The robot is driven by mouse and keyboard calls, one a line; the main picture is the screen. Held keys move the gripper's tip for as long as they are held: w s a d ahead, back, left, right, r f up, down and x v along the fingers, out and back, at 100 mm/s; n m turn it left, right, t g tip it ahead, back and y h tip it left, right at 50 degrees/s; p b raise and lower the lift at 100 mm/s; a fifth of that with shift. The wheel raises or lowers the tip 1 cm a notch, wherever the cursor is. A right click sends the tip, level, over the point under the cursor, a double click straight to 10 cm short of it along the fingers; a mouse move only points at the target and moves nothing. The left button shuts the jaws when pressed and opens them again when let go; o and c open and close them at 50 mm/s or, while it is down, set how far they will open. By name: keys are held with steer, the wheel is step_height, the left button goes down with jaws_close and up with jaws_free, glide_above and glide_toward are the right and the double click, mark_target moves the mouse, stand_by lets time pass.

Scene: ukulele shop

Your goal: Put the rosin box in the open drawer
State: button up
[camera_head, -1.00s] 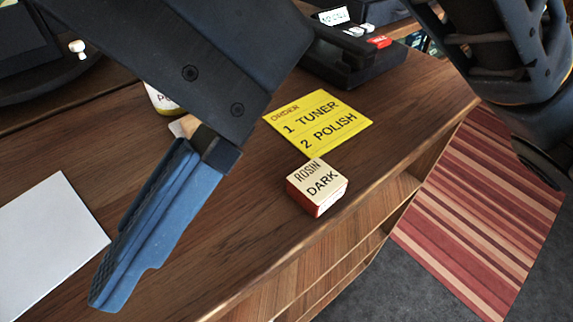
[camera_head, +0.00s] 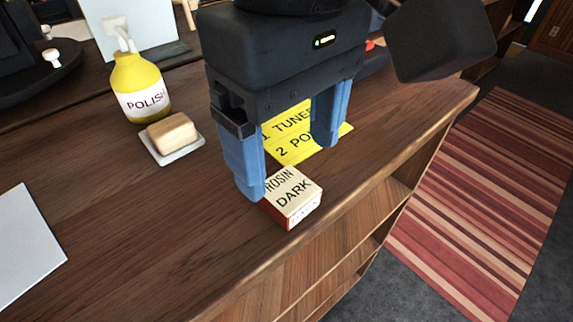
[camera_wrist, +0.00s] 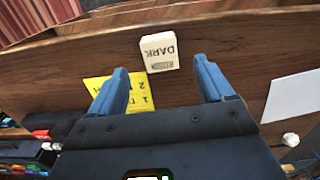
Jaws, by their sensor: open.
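The rosin box (camera_head: 294,198), cream on top with red sides and marked "ROSIN DARK", sits on the wooden counter near its front edge. In the wrist view the rosin box (camera_wrist: 159,52) lies ahead of the fingertips, between their lines. My gripper (camera_head: 290,168) is open and empty, its blue fingers pointing down over the counter. The left finger overlaps the box's left edge in the head view; I cannot tell whether it touches. In the wrist view my gripper (camera_wrist: 160,75) has a wide gap between its fingers. I see no open drawer.
A yellow order card (camera_head: 290,150) lies behind the box, partly hidden by my gripper. A yellow polish bottle (camera_head: 140,88) and a tan block on a white dish (camera_head: 172,139) stand left. A white sheet (camera_head: 25,240) lies far left. Open shelves (camera_head: 345,262) are below the counter.

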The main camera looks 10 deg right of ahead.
mark_target(293, 192)
steer(key=shift+s+d+f+p, duration=0.1)
steer(key=shift+f+p, duration=0.2)
steer(key=shift+f, duration=0.95)
steer(key=shift+s+d+f+p, duration=0.1)
steer(key=shift+f+p, duration=0.15)
steer(key=shift+f, duration=1)
steer(key=c, duration=1.2)
steer(key=shift+r, duration=0.1)
